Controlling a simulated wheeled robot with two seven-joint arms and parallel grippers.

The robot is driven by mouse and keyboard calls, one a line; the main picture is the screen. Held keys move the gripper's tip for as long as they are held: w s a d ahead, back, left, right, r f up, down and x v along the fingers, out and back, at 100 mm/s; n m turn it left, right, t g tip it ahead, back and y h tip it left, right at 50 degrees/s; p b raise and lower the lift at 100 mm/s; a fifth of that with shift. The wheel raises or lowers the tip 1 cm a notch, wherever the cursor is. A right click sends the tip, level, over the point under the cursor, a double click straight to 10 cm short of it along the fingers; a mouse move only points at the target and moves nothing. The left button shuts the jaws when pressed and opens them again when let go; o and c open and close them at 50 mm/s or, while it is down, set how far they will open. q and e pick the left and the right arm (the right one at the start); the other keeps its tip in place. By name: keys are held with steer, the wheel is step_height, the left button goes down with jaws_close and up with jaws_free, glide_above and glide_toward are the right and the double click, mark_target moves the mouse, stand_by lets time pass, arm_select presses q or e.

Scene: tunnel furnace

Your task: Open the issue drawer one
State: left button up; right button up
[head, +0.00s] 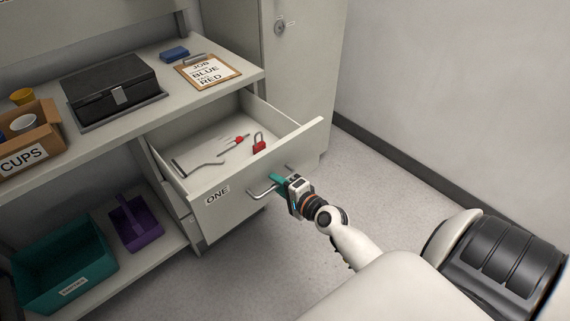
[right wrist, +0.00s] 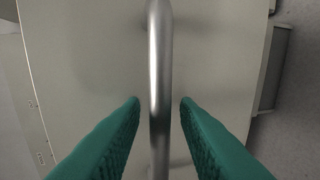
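The drawer labelled ONE (head: 232,206) stands pulled out from under the counter, its inside showing. A red padlock (head: 259,144), a red-handled item (head: 236,140) and a bent grey metal rod (head: 203,162) lie in it. The drawer has a bar handle (head: 262,192) on its front. My right gripper (head: 277,181) is at this handle. In the right wrist view its teal fingers (right wrist: 160,103) are open on either side of the metal handle bar (right wrist: 159,60), with a visible gap on both sides. My left gripper is not in view.
The counter holds a black box (head: 112,88), a JOB clipboard (head: 208,71), a blue block (head: 174,54) and a CUPS box (head: 28,148). A teal bin (head: 65,266) and a purple caddy (head: 136,224) sit on the lower shelf. Floor right of the drawer is clear up to the wall.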

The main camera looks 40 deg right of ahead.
steer(key=b+v, duration=0.1)
steer(key=v, duration=1)
steer(key=shift+s, duration=0.45)
steer(key=shift+d, duration=0.1)
steer(key=s+a+f+n+g+p, duration=0.1)
steer(key=s+f+n+g, duration=0.25)
steer(key=f, duration=0.55)
steer(key=s+a+f+n+g+p, duration=0.15)
steer(key=s+f, duration=0.25)
steer(key=f, duration=0.5)
steer(key=s+a+f+n+g+p, duration=0.1)
steer(key=s+f+n+g+p, duration=0.15)
steer(key=f, duration=0.65)
steer(key=s+a+f+n+g, duration=0.2)
steer(key=s+f+n, duration=0.2)
steer(key=s, duration=0.3)
steer(key=s+a+f+n+g+p, duration=0.1)
steer(key=s+a+f+n+g, duration=0.1)
steer(key=s+f+n, duration=0.2)
steer(key=s+a+f+n+g+h+p, duration=0.1)
steer(key=s+a+f+n+g, duration=0.2)
steer(key=s, duration=0.6)
steer(key=shift+s+f+n, duration=0.3)
steer(key=shift+f+n, duration=0.15)
steer(key=shift+n, duration=0.1)
